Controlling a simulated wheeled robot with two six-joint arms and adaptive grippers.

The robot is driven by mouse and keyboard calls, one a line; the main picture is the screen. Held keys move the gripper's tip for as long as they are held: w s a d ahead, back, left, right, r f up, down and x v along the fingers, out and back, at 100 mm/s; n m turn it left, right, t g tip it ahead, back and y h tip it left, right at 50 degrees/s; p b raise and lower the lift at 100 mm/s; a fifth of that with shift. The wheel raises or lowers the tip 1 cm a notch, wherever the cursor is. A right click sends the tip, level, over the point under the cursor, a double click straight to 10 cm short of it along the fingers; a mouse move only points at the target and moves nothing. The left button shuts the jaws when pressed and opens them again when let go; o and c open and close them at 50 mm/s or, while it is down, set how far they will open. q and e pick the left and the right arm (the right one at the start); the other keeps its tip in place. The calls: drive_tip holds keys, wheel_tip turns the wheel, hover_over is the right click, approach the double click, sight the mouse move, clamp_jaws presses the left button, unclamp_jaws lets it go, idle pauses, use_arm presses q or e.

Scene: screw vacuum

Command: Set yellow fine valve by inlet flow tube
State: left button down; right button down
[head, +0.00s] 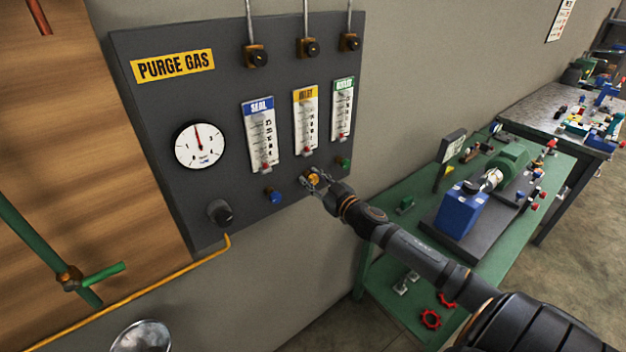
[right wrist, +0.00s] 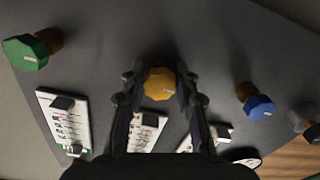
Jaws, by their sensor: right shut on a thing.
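The yellow fine valve (head: 314,178) is on the lower part of the dark purge gas panel (head: 180,115), below the yellow-headed inlet flow tube (head: 306,122). My right gripper (head: 316,179) reaches it from the lower right and is shut on it. In the right wrist view the yellow knob (right wrist: 160,84) sits between the two fingers (right wrist: 160,92), with a pale mark on its face. The inlet tube is partly hidden behind the gripper in that view. Its scale is too small to read. My left gripper is not in view.
Blue (head: 273,196) and green (head: 344,163) valve knobs flank the yellow one. The seal tube (head: 259,136) and the green-headed tube (head: 342,110) stand beside the inlet tube. A gauge (head: 200,146) and black knob (head: 220,213) are at left. A green bench (head: 400,285) stands at right.

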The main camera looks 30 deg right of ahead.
drive_tip(key=shift+n, duration=0.6)
drive_tip(key=shift+n+p, duration=0.3)
drive_tip(key=shift+n, duration=0.9)
drive_tip(key=n, duration=0.4)
drive_tip(key=shift+p, duration=0.4)
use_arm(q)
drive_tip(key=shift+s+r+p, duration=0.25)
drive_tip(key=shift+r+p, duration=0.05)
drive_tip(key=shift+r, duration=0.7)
use_arm(e)
drive_tip(key=shift+n, duration=1.9)
drive_tip(key=c, duration=1)
unclamp_jaws()
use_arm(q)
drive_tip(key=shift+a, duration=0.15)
